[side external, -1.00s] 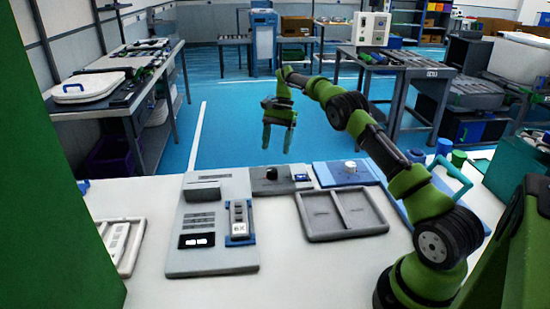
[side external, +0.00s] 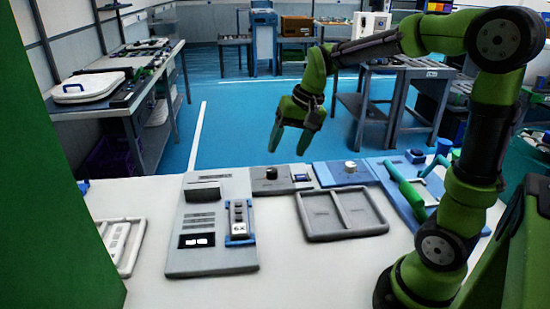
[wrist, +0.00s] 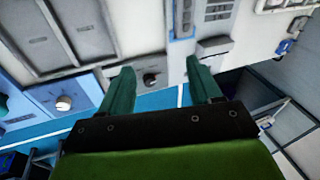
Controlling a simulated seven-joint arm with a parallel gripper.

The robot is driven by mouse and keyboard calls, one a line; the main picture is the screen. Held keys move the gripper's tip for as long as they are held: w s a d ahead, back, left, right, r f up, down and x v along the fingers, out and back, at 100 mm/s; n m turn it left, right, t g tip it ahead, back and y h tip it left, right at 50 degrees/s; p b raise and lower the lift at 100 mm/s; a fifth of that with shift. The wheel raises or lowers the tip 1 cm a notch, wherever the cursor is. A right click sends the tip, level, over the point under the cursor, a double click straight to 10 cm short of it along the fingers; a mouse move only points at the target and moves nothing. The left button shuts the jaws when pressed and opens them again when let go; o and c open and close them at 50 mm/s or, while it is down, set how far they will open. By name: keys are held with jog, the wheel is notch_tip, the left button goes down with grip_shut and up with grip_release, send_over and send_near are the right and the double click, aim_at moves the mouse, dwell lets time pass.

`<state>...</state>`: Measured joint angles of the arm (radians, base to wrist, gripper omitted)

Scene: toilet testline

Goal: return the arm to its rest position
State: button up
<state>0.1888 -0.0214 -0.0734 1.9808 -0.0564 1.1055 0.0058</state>
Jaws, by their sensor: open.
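My gripper (side external: 289,139) hangs in the air above the far edge of the white worktable (side external: 285,290), fingers pointing down and slightly left. Its green fingers are apart with nothing between them. In the wrist view my gripper (wrist: 163,88) also shows open and empty, with a black knob (wrist: 150,79) seen between the fingertips. My arm is folded up high, its elbow near the top right of the side view.
On the table are a grey test panel (side external: 212,250) with a blue-framed device (side external: 239,222), a grey two-compartment tray (side external: 345,236), a blue panel with a white knob (side external: 350,167), and a blue board with a green handle (side external: 409,196). A white rack (side external: 118,243) lies at left.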

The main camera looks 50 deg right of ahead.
jog(key=s+a+r+n+t, duration=0.3)
jog(key=s+a, duration=0.6)
jog(key=s, duration=0.4)
jog(key=shift+n+t+y, duration=0.3)
jog(key=shift+n+t, duration=0.1)
jog(key=shift+t, duration=0.1)
jog(key=shift+c, duration=0.3)
